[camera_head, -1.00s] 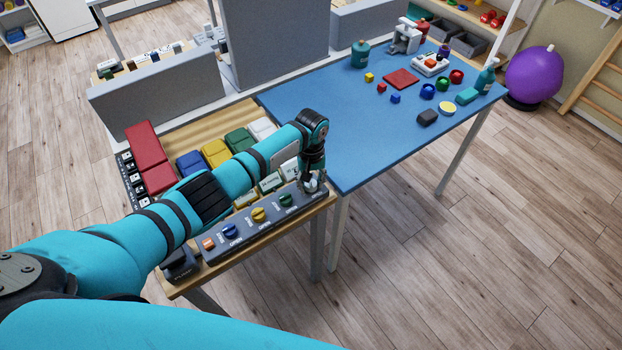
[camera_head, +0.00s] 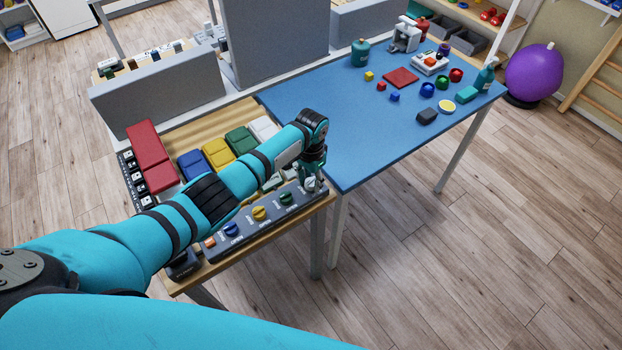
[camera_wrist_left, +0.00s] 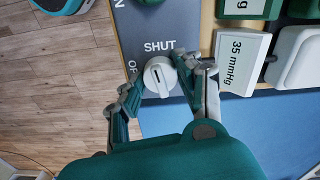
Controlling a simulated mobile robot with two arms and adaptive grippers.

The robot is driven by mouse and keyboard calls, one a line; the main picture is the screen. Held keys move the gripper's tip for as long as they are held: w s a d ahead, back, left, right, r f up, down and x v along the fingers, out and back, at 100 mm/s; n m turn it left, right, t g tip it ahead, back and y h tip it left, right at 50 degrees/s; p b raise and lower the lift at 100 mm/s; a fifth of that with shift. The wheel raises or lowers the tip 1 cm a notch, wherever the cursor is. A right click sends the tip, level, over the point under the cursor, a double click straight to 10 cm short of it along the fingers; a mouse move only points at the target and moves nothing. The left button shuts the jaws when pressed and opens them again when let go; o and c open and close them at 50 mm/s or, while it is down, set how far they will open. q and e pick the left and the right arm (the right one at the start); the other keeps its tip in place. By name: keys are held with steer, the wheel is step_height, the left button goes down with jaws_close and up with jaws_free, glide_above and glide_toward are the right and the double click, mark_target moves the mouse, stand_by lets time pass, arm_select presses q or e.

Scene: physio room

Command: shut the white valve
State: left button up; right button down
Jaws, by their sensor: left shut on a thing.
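The white valve (camera_wrist_left: 158,72) is a round knob with a raised bar, on a grey panel (camera_wrist_left: 135,40). In the wrist view the word SHUT is printed beside it, and a second label is partly hidden by my finger. My left gripper (camera_wrist_left: 160,80) has its fingers on both sides of the knob, shut on it. In the head view the left gripper (camera_head: 313,182) is at the right end of the panel, where the white valve (camera_head: 310,185) is mostly hidden by the fingers. My right gripper is not in view.
Green (camera_head: 286,198), yellow (camera_head: 259,213) and blue (camera_head: 232,229) valves sit along the same panel, with an orange part (camera_head: 210,242) at its left end. Coloured boxes and small displays stand behind it. A blue table (camera_head: 350,150) with small objects adjoins on the right.

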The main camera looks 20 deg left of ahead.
mark_target(311, 180)
arm_select(q)
steer(key=shift+m, duration=1.1)
steer(key=o, duration=1.2)
steer(key=shift+c, duration=0.2)
steer(key=shift+r, duration=0.1)
step_height(311, 180, up, 12)
